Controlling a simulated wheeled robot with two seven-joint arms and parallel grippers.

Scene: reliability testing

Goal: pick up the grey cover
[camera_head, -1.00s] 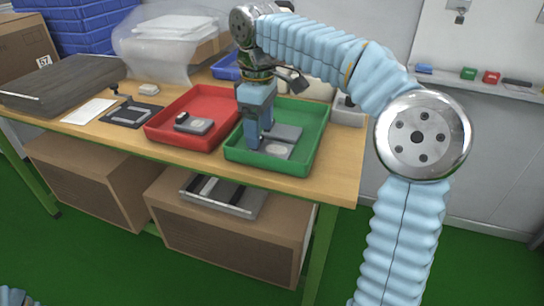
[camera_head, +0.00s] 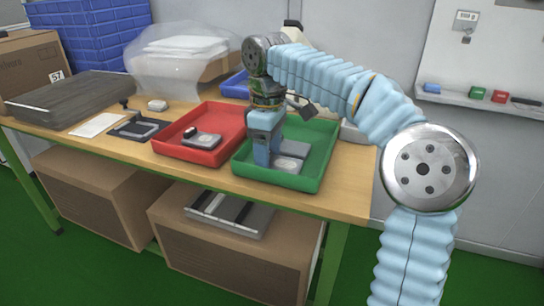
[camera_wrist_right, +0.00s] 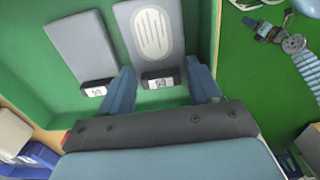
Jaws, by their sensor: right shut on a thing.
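Two flat grey covers lie in the green tray (camera_head: 325,165). One, with a pale ribbed oval (camera_wrist_right: 153,30), shows in the head view (camera_head: 288,165) beside my right gripper (camera_head: 268,160). The right wrist view shows my right gripper's two blue fingers (camera_wrist_right: 162,86) on either side of this cover's near end, shut on it. The other cover (camera_wrist_right: 80,45) lies to its left in the right wrist view, outside the fingers. The cover appears low in the tray; I cannot tell whether it touches the floor. My left gripper is not in view.
A red tray (camera_head: 232,118) with a grey device (camera_head: 202,139) stands directly left of the green tray. A black fixture (camera_head: 137,127) and a dark case (camera_head: 70,95) are farther left. The green tray's walls surround the gripper closely.

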